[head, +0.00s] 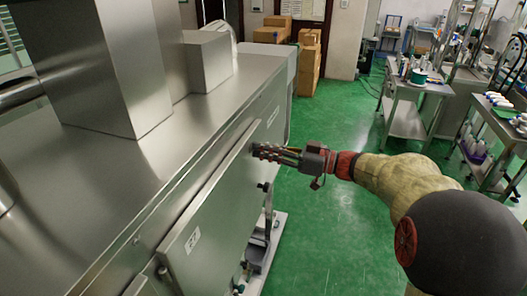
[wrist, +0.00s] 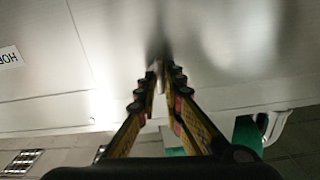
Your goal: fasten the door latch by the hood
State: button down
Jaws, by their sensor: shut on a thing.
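The metal door (head: 212,210) is a flat panel on the side of the large steel machine. It stands slightly proud of the machine's side. My gripper (head: 257,150) reaches in from the right to the door's far upper edge. In the wrist view my gripper's (wrist: 160,82) fingers converge on a small, blurred metal piece (wrist: 157,68) against the panel, which I take to be the door latch. The fingers hide most of it, so I cannot tell its exact position. A white label starting with "HO" (wrist: 9,56) shows on the panel at left.
The steel machine top (head: 120,165) with box-shaped housings fills the left. A white base with dark fittings (head: 260,255) stands on the floor below the gripper. Cardboard boxes (head: 308,65) stand at the back, trolleys (head: 410,100) at right. Green floor (head: 335,235) is open between.

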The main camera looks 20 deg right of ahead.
jog(key=m, duration=1.6)
jog(key=shift+w+d+f+m, duration=0.15)
jog(key=shift+f+m, duration=0.1)
jog(key=shift+m, duration=0.05)
jog(key=shift+p, duration=0.3)
jog(key=c, duration=2)
grip_release()
jog(key=shift+o, duration=0.4)
jog(key=v, duration=1.2)
